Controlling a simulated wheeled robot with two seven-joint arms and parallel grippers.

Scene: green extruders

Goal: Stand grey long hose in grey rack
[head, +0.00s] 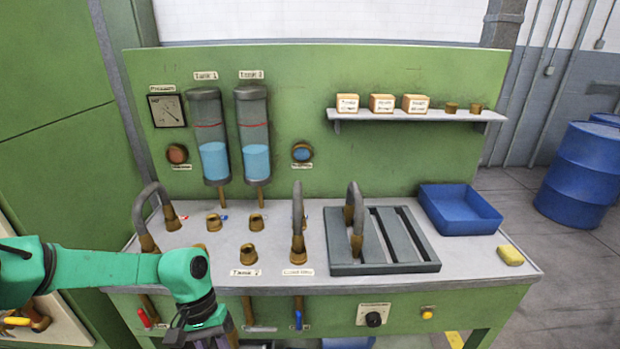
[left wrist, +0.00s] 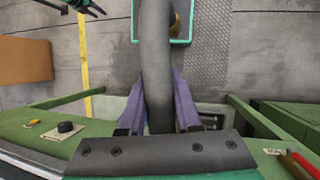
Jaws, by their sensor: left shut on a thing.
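My left gripper (left wrist: 158,88) is shut on a thick grey hose (left wrist: 156,45), which runs up between its two purple fingers in the left wrist view. One brass end of this hose shows partly near the top. In the head view my left arm hangs over the console's front edge; its gripper and the held hose are below the picture. The grey rack (head: 425,262) lies on the right half of the console top. It has several long slots. One arched grey hose (head: 356,215) stands in its left part, and the slots to the right look empty.
An arched hose (head: 298,215) stands just left of the rack, and another (head: 147,200) at the far left, both on brass fittings. A blue bin (head: 460,208) and a yellow sponge (head: 510,254) are to the right. A shelf (head: 420,115) hangs above. Valve handles line the console front.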

